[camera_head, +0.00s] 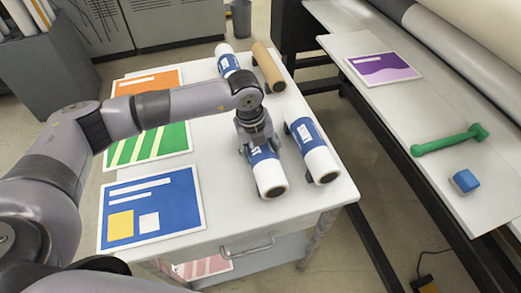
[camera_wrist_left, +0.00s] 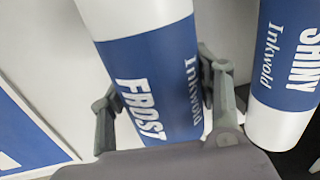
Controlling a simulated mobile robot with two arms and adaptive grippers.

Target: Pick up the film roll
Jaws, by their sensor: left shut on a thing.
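The film roll held by my left gripper is white with a blue label reading "FROST Inkwold" in the left wrist view (camera_wrist_left: 150,75). It also shows in the head view (camera_head: 268,175), lying at the front of the white table. My left gripper (camera_head: 255,147) comes down from above, with its fingers on either side of the roll (camera_wrist_left: 165,100), shut on it. I cannot tell whether the roll touches the table. A second white and blue roll (camera_head: 313,150), labelled "SHINY Inkwold" (camera_wrist_left: 285,70), lies close to its right. My right gripper is not in view.
The white table (camera_head: 215,215) also holds another blue and white roll (camera_head: 228,60), a brown roll (camera_head: 268,68), and orange (camera_head: 150,82), green (camera_head: 150,145) and blue (camera_head: 150,205) prints. On the right bench lie a purple print (camera_head: 383,68), a green tool (camera_head: 450,140) and a blue block (camera_head: 465,181).

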